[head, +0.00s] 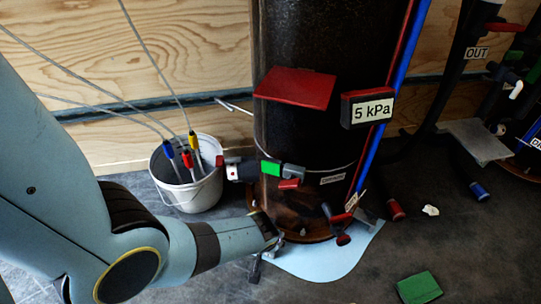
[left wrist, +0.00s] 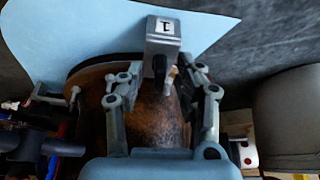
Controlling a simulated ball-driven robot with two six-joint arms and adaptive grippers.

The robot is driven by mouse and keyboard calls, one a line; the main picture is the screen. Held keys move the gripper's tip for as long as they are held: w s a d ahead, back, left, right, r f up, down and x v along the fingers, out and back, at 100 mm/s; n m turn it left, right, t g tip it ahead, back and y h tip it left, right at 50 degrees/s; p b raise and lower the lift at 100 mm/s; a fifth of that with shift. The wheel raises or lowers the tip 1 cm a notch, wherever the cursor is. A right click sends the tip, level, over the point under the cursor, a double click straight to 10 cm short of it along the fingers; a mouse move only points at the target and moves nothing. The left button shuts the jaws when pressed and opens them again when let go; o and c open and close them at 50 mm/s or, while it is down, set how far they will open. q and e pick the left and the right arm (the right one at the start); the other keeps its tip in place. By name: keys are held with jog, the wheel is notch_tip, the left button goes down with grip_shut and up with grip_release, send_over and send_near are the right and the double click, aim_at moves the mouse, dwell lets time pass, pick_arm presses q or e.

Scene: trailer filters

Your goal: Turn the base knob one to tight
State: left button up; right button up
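The base fitting marked 1 (left wrist: 163,40) is a grey metal block at the foot of the dark filter column (head: 310,120); its label appears upside down in the left wrist view. A black knob or handle (left wrist: 159,68) projects from it. My left gripper (left wrist: 166,74) is open, with one finger on each side of the black part and visible gaps. In the head view, my left gripper (head: 268,245) is low at the front left of the column base, where the arm hides most of the fitting. My right gripper is not in view.
A white bucket (head: 187,185) with cabled probes stands left of the column. A light blue patch (head: 318,262) lies under the base, with a red-handled fitting (head: 337,222) to the right. A green block (head: 418,288) lies front right.

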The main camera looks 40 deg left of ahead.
pick_arm(q)
grip_shut()
dwell(0.5)
